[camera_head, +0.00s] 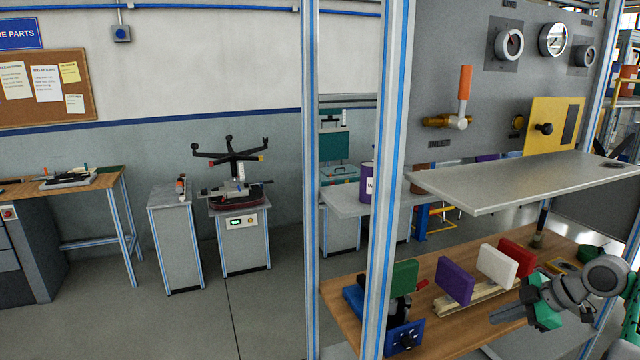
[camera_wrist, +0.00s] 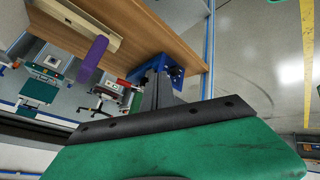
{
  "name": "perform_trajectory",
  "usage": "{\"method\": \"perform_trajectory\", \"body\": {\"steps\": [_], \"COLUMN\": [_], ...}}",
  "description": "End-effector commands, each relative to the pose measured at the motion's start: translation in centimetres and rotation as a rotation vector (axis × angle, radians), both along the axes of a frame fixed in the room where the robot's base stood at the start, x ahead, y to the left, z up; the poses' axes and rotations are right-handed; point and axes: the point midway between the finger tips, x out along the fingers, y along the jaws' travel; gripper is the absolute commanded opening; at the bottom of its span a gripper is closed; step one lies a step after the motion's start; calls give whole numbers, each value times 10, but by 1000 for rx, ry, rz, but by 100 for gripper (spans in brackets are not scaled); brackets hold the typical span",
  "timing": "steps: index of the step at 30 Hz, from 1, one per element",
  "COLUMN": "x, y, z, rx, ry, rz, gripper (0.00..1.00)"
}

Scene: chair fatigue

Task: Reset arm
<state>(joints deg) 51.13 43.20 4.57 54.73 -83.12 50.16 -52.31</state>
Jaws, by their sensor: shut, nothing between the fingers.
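My arm reaches in from the right in the head view, and my gripper (camera_head: 496,315) points left over the front of the wooden bench (camera_head: 455,330). Its green body and grey fingers show there, with the fingers together. In the wrist view my gripper (camera_wrist: 157,78) is also shut, with nothing visible between the fingers. The fingertips overlap a blue fixture (camera_wrist: 173,70) in that view. I cannot tell the gap between them there, but in the head view they stand apart.
A rack holds purple (camera_head: 455,281), white (camera_head: 497,264) and red (camera_head: 516,256) pads beside my gripper. A green pad (camera_head: 404,276) stands left. A grey shelf (camera_head: 520,183) overhangs the bench. An upright post (camera_head: 390,170) stands left. An upturned chair base (camera_head: 238,160) sits farther back; open floor lies left.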

Motion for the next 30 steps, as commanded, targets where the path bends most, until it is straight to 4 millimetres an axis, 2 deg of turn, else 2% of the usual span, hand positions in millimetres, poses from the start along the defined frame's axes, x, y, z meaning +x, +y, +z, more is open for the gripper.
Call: {"method": "perform_trajectory", "body": {"steps": [5, 8, 11, 14, 16, 19, 20, 23, 27, 30], "x": [8, 9, 1, -14, -32, -71, -84, -129, -193, -228], "y": [-17, -31, -40, -44, -44, -39, -34, -3, 60, 103], "z": [-5, -29, -65, -104, -131, -158, -162, -165, -145, -124], "rx": [67, 151, 240, 314, 360, 400, 400, 361, 220, 124], "ry": [97, 214, 350, 490, 602, 759, 801, 913, 945, 888], "rz": [-215, -433, -648, -842, -1005, -1273, -1352, -1593, -1790, -1809], "gripper": [0, 0, 0, 0, 0, 0, 0, 0, 0, 0]}}
